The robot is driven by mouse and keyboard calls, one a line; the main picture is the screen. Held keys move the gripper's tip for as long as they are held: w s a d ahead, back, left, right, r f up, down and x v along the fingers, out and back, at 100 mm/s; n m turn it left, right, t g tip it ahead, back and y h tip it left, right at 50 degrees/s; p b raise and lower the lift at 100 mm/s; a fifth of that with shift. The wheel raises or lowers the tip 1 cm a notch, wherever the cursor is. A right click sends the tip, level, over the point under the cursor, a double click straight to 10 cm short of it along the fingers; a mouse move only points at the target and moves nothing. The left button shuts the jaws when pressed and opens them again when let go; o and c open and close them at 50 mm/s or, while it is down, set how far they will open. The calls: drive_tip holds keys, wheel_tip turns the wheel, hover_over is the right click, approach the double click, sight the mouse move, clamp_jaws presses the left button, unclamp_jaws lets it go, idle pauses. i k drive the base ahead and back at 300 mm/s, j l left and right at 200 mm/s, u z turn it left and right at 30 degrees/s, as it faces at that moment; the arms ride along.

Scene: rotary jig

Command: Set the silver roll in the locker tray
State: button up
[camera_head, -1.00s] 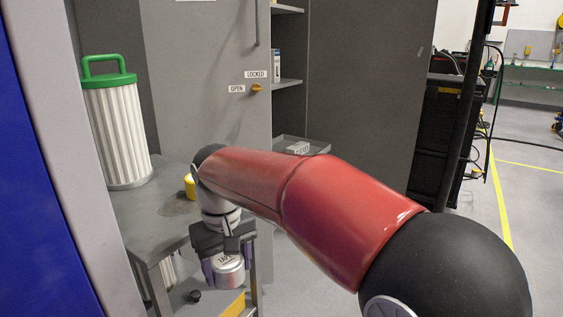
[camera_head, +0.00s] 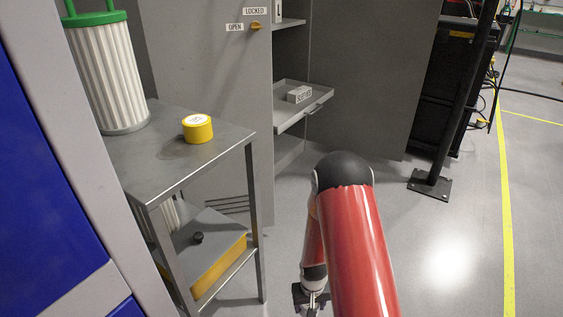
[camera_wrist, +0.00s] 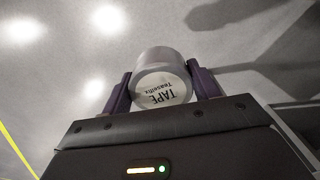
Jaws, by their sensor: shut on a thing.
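The silver roll (camera_wrist: 164,80) is a tape roll with a white face lettered "TAPE". In the wrist view it sits between the two purple fingers of my gripper (camera_wrist: 163,88), which is shut on it. The locker tray (camera_head: 290,124) is a grey pulled-out tray in the open locker, well above and behind my gripper in the picture. A small labelled box (camera_head: 299,95) lies in it.
A grey metal table (camera_head: 185,165) stands at the left with a yellow roll (camera_head: 198,129) and a white pleated filter with a green top (camera_head: 105,75). Its lower shelf holds a black knob (camera_head: 197,238). A black post (camera_head: 440,150) stands at the right. The floor between is clear.

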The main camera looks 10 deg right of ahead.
sight(276, 113)
drive_tip(key=i+l+u, duration=0.35)
drive_tip(key=i+l, duration=1)
drive_tip(key=l, duration=0.1)
